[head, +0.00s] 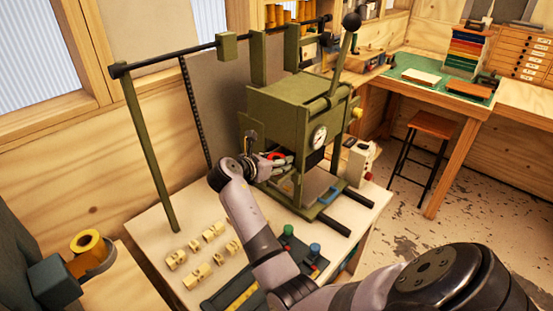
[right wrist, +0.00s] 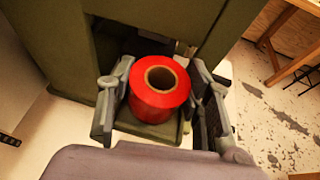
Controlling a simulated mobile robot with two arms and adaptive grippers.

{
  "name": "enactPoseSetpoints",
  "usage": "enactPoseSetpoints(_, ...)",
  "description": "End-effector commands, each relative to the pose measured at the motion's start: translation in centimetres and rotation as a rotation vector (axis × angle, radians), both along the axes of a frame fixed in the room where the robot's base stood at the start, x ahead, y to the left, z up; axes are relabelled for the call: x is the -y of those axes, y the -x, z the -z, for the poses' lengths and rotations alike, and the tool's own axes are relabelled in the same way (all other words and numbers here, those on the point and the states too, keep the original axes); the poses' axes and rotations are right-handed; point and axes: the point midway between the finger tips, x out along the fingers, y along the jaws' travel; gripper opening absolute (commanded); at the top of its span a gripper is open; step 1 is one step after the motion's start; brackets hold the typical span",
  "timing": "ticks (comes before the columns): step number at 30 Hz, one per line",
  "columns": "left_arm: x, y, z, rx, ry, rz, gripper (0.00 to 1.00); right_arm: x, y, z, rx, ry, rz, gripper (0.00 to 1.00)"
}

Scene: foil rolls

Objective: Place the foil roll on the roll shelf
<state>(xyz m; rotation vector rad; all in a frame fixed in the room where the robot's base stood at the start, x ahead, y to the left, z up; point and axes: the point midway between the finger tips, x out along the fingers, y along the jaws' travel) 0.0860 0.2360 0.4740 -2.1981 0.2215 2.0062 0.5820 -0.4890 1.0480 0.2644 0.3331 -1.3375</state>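The red foil roll (right wrist: 160,102) stands upright between the two fingers of my right gripper (right wrist: 160,88) in the right wrist view. A green ledge (right wrist: 150,130) of the press shows below it; I cannot tell whether the roll rests on it. The fingers flank the roll closely; whether they press on it is unclear. In the head view the roll (head: 277,156) shows as a small red patch at my right gripper (head: 270,160), beside the front of the green press (head: 285,105).
Several brass-coloured type pieces (head: 208,235) lie on the pale table (head: 160,225). A dark tray (head: 230,290) with knobbed tools is near my arm. A wooden stool (head: 430,125) stands at the right.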

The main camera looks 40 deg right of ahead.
Motion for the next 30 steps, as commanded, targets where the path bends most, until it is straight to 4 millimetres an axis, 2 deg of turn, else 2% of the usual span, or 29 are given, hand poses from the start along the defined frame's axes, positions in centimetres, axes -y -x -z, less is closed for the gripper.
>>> enactPoseSetpoints(8,0.0,0.0,0.0,0.0,0.0,-0.001,0.4,0.0,0.0,-0.1,0.001,0.001,0.0,0.65)
enactPoseSetpoints(19,0.0,0.0,0.3,0.0,0.0,-0.002,0.4,0.0,0.0,-0.3,0.003,0.0,0.0,0.65)
enactPoseSetpoints(23,0.0,0.0,0.5,0.0,0.0,-0.002,0.4,-1.5,0.2,-0.9,0.002,0.001,-0.002,0.65)
enactPoseSetpoints(30,0.1,0.0,1.3,0.001,0.001,-0.002,0.4,-6.2,1.3,-2.9,0.004,-0.001,-0.003,0.65)
